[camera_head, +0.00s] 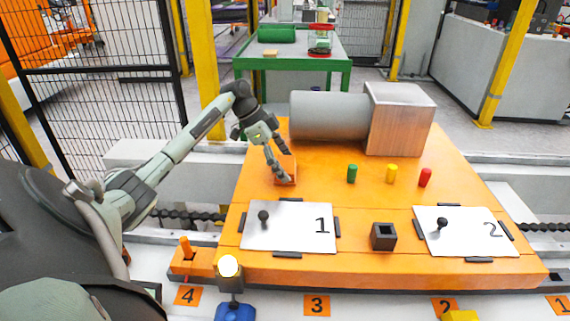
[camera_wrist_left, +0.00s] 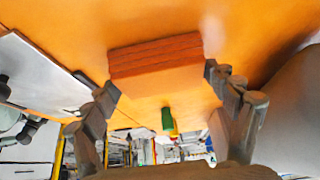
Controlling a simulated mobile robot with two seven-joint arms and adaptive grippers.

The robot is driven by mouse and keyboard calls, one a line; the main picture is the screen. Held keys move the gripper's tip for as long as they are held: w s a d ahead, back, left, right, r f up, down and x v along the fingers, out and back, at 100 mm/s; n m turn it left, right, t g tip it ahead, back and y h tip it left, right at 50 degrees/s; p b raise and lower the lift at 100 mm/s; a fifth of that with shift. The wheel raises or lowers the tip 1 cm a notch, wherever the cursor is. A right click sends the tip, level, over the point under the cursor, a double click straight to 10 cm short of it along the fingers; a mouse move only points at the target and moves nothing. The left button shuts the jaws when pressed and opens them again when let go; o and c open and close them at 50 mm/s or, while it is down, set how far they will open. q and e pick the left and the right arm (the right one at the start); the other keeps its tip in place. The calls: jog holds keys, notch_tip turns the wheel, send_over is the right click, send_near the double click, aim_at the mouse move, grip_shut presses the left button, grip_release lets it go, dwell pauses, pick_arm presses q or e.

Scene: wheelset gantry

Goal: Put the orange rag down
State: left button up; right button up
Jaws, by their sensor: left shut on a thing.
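The orange rag (camera_head: 285,172) is a small folded block at the left rear of the orange table (camera_head: 330,190). My left gripper (camera_head: 283,166) reaches down to it from the left and is shut on it. In the left wrist view the rag (camera_wrist_left: 156,62) lies between the two fingertips (camera_wrist_left: 160,88), its layered folds showing. The rag appears to be at or very near the tabletop; I cannot tell if it touches. My right gripper is not in view.
White plates 1 (camera_head: 290,226) and 2 (camera_head: 466,232) and a dark square holder (camera_head: 384,237) lie in front.

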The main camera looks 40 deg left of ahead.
pick_arm(q)
jog(key=o, duration=0.9)
jog(key=shift+f, duration=0.1)
jog(key=v, duration=1.2)
